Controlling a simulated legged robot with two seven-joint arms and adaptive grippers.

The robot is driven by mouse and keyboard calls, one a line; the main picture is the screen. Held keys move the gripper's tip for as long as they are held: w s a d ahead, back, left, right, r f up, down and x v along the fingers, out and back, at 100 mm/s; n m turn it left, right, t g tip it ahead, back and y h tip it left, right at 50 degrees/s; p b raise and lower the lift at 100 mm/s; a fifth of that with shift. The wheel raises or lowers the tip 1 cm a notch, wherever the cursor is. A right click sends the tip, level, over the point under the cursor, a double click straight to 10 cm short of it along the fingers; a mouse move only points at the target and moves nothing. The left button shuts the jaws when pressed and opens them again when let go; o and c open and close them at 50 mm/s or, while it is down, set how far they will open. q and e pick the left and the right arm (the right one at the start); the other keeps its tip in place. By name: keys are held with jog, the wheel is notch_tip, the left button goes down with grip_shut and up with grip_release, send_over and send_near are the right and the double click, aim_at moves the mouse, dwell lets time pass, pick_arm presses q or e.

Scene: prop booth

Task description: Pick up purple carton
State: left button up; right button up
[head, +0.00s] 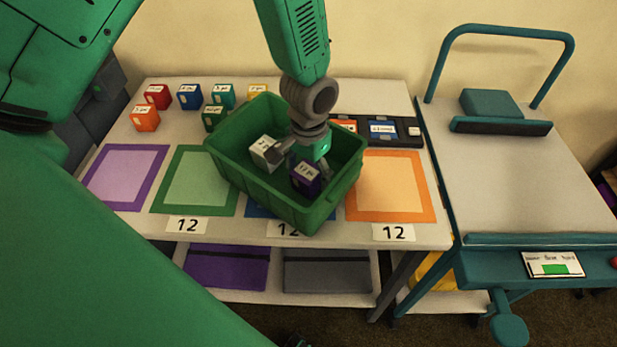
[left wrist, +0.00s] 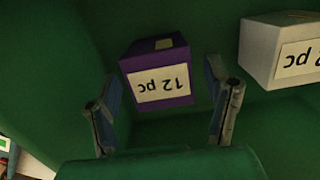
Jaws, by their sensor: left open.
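The purple carton (head: 306,178) sits inside the green crate (head: 225,165), toward its front right. In the left wrist view the purple carton (left wrist: 158,72) has a "12 pc" label and lies just beyond and between the two fingers. My left gripper (head: 291,160) reaches down into the crate from above, and its fingers are open. In the left wrist view the gripper (left wrist: 163,108) shows a finger on each side, with the carton not clasped. A white carton (head: 265,152) stands to the left of the purple one, and it also shows in the left wrist view (left wrist: 280,50). My right gripper is not seen.
Several small coloured boxes (head: 189,97) stand at the table's back left. Purple (head: 125,178), green (head: 195,182) and orange (head: 392,187) mats lie around the crate. A dark tray (head: 404,131) lies behind it. A teal-framed cart (head: 530,165) stands at the right. The crate walls surround the gripper.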

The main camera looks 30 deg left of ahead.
pick_arm(q)
jog(key=c, duration=1.3)
